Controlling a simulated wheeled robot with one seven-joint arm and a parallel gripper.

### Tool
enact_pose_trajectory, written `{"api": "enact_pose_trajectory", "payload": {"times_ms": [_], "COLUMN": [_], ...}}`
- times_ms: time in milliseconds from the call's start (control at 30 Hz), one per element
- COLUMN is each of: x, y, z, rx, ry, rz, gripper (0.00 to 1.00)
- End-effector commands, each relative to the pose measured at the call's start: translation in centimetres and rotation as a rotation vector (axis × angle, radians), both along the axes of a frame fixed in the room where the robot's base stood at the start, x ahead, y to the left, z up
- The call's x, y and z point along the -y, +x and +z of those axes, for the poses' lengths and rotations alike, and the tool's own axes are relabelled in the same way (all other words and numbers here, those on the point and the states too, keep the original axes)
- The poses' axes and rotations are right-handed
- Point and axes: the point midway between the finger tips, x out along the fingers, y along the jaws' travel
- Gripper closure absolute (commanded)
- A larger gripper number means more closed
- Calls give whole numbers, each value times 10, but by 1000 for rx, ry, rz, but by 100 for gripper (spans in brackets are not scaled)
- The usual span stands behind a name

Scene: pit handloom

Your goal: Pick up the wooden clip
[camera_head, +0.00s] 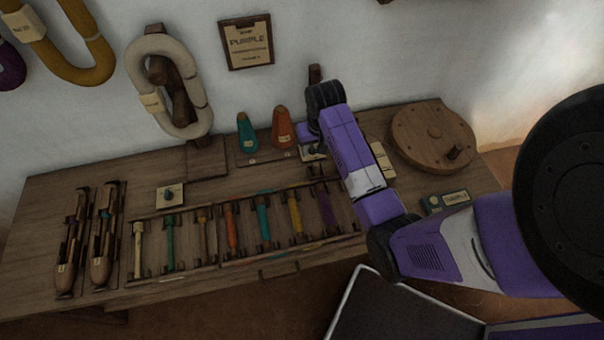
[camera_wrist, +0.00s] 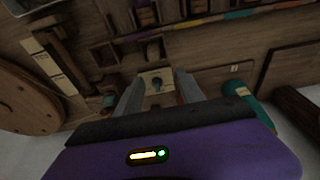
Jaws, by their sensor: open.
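I cannot pick out the wooden clip with certainty. My gripper (camera_wrist: 157,80) is open, with one finger on either side of this piece; contact is not visible. In the head view my gripper (camera_head: 310,153) is low over the back of the bench, largely covered by my arm. A cream card and a dark piece show only in part beneath it.
The bench (camera_head: 60,185) holds a teal cone (camera_head: 247,133) and an orange cone (camera_head: 282,130) left of my gripper. A round wooden wheel (camera_head: 425,125) is to the right. A rack (camera_head: 185,270) of several coloured bobbins lies in front. Another card (camera_head: 162,202) bears a dark knob.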

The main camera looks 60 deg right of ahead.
Motion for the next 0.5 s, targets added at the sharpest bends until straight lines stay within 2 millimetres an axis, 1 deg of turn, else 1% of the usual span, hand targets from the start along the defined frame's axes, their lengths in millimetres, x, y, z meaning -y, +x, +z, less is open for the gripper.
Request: {"api": "enact_pose_trajectory", "payload": {"times_ms": [33,133,500], "x": [-4,-10,-8], "y": [-6,-13,-13], "z": [-1,-4,-39], "rx": [-24,-51,-56], "ry": [22,45,50], "rz": [-5,-9,-12], "gripper": [55,55,55]}}
